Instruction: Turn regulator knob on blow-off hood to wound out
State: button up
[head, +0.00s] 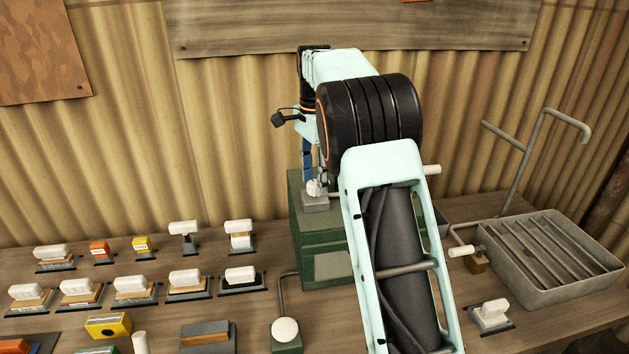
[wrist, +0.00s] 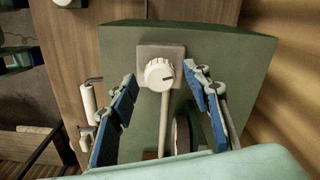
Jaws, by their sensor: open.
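The green blow-off hood (head: 323,236) stands on the bench, and its top fills the middle of the wrist view (wrist: 235,75). The white regulator knob (wrist: 158,75) sits on a grey square plate (wrist: 151,50) on that top. In the head view the knob (head: 314,188) is small, just below my fingers. My gripper (wrist: 161,78) is open and empty, with one blue-padded finger on each side of the knob and a visible gap to both. In the head view my gripper (head: 308,168) points down.
A grey slatted tray (head: 560,260) stands at right, with bent pipes and a white-handled valve (head: 467,251) beside it. Several white-handled blocks (head: 130,287) stand in rows at left. A round white knob (head: 285,330) is at the front. A corrugated wall (head: 180,140) closes off the back.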

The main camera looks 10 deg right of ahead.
jog(key=shift+f, duration=0.3)
jog(key=c, duration=1.2)
jog(key=shift+o, duration=0.2)
